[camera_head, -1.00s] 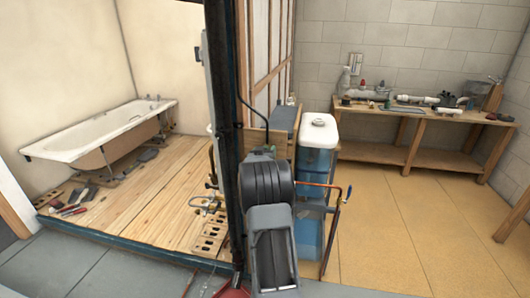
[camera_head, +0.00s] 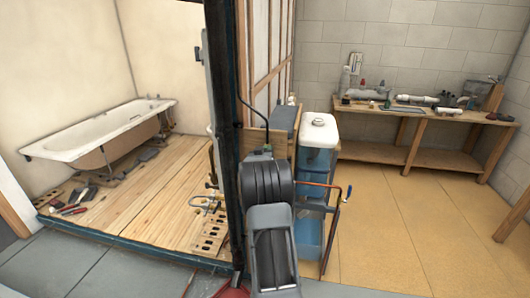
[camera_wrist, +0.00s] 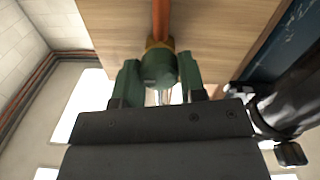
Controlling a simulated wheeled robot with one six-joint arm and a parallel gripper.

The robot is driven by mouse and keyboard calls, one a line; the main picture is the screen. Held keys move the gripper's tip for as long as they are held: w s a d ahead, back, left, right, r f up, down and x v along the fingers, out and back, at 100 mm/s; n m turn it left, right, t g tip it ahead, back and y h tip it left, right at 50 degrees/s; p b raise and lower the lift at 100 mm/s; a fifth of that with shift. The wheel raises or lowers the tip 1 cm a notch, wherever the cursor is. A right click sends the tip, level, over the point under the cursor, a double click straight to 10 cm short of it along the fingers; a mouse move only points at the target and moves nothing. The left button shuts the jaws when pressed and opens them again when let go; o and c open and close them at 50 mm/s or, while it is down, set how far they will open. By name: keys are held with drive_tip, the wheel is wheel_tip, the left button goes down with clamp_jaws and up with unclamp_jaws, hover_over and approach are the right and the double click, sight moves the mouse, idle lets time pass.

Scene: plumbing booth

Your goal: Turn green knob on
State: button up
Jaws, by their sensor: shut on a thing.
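The green knob (camera_wrist: 158,72) is a dark green round piece at the upper middle of the wrist view. It sits by a brass fitting at the end of a copper pipe (camera_wrist: 161,20). My gripper (camera_wrist: 160,80) has one green finger on each side of the knob and is shut on it. The knob's far side and its turn angle cannot be made out. In the head view my own arm hides the gripper and the knob.
A wooden panel (camera_wrist: 110,25) lies behind the pipe. A blue tank with a white top (camera_head: 319,130) stands right of my arm, near a copper pipe with a blue end (camera_head: 348,193). A dark post (camera_head: 226,130) stands left. Yellow floor (camera_head: 400,220) is open at right.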

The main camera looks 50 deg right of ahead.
drive_tip(key=n+p, duration=0.1)
drive_tip(key=n, duration=0.3)
drive_tip(key=n+p, duration=0.1)
drive_tip(key=n, duration=0.3)
drive_tip(key=shift+n, duration=0.3)
drive_tip(key=n+p, duration=0.1)
drive_tip(key=n, duration=0.3)
drive_tip(key=shift+f+n, duration=0.1)
drive_tip(key=shift+n, duration=0.2)
drive_tip(key=shift+n+t+p, duration=0.3)
drive_tip(key=shift+n+p, duration=0.1)
drive_tip(key=shift+n, duration=1.8)
drive_tip(key=shift+f, duration=0.1)
drive_tip(key=o, duration=0.9)
drive_tip(key=shift+a, duration=0.15)
drive_tip(key=b+v, duration=0.2)
drive_tip(key=v, duration=1.1)
drive_tip(key=shift+s+a, duration=0.2)
